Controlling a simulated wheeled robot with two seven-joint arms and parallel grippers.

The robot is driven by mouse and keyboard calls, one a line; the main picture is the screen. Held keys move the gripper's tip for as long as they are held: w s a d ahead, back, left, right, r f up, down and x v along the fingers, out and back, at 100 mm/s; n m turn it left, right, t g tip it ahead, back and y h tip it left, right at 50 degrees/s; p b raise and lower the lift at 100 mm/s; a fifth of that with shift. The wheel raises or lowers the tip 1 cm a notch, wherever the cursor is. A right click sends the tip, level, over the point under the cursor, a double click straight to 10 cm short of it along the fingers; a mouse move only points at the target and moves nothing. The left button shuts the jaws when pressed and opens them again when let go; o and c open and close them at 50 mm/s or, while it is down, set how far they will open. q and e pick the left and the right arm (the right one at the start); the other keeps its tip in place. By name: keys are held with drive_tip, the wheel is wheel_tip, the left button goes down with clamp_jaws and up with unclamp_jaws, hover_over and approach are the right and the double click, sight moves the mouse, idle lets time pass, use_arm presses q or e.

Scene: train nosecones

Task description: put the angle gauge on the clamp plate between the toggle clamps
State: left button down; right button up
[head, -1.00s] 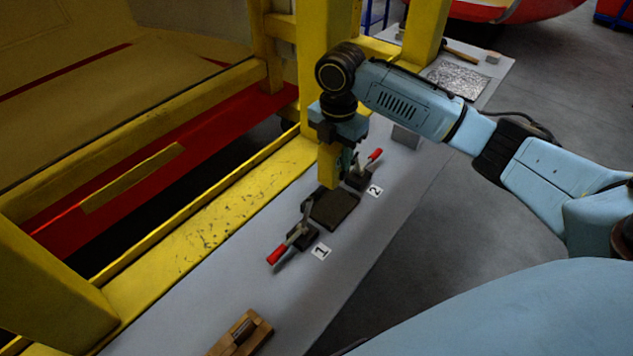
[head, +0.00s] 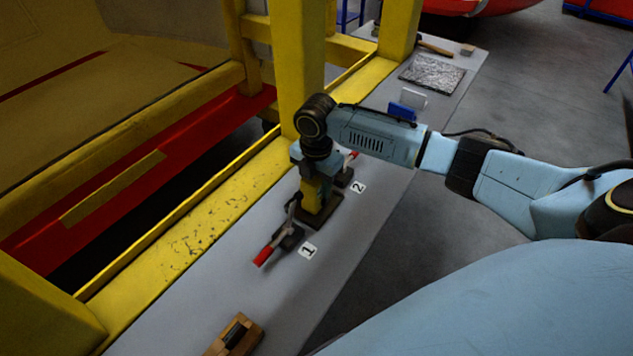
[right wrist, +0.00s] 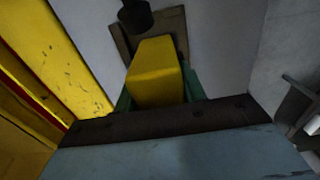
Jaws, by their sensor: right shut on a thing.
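My right gripper (head: 314,180) is shut on a yellow block, which I take as the angle gauge (head: 313,197). The block points down over the dark clamp plate (head: 328,213) and looks low, at or near its surface; contact cannot be told. In the right wrist view the yellow block (right wrist: 155,75) sits between green fingers, with the brownish plate (right wrist: 173,22) beyond it. The red-handled toggle clamp by label 1 (head: 283,241) is on the near side. The one by label 2 (head: 346,172) is on the far side, partly hidden by my arm. My left gripper is out of view.
A yellow beam (head: 200,225) runs along the table's left side, with a yellow post (head: 299,60) behind my gripper. A blue holder (head: 404,108), a textured plate (head: 432,73) and a hammer (head: 434,47) lie farther back.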

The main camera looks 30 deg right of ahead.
drive_tip(key=o, duration=1.2)
drive_tip(key=shift+f, duration=0.1)
wheel_tip(320, 180, up, 12)
drive_tip(key=shift+r, duration=0.2)
